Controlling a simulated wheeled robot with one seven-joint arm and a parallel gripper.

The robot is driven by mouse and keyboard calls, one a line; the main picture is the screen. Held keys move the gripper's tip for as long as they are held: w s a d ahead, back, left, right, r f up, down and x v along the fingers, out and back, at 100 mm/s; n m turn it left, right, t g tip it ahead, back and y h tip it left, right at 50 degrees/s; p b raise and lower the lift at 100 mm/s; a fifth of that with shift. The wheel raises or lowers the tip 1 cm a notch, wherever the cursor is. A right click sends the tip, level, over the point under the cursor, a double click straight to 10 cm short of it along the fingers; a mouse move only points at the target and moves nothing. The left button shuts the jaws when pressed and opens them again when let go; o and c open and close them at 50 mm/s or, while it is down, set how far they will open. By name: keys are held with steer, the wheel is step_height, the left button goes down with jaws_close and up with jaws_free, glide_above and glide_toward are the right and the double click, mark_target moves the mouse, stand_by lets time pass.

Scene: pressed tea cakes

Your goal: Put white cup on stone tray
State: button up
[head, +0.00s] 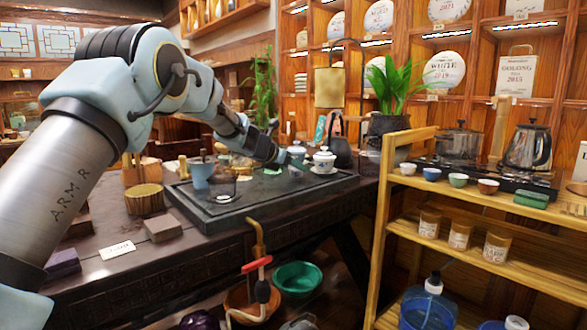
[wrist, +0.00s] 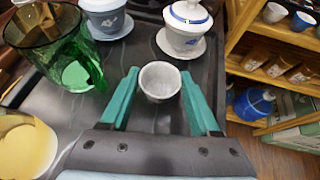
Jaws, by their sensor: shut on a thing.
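In the wrist view the small white cup (wrist: 160,82) sits upright between the two teal fingers of my gripper (wrist: 160,92), which is shut on it. The dark stone tray (wrist: 135,55) lies below and around it. In the head view the stone tray (head: 232,212) is a wide dark slab on the table. My gripper (head: 298,166) is low over its far right part. The held cup is too small and covered to make out there. I cannot tell whether the cup's base touches the tray.
A lidded white cup on a saucer (wrist: 187,22) and a pale blue lidded one (wrist: 104,18) stand just beyond my gripper. A green glass pitcher (wrist: 48,42) is close on the left. A wooden shelf (head: 395,190) stands right of the table. The tray's front is mostly clear.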

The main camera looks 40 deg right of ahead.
steer(key=shift+f, duration=0.15)
steer(key=o, duration=1.3)
steer(key=shift+o, duration=0.2)
steer(key=shift+a+r, duration=0.15)
steer(key=shift+r, duration=0.15)
steer(key=v, duration=1.1)
steer(key=shift+a+b, duration=0.3)
steer(key=shift+s, duration=0.1)
steer(key=shift+r, duration=0.1)
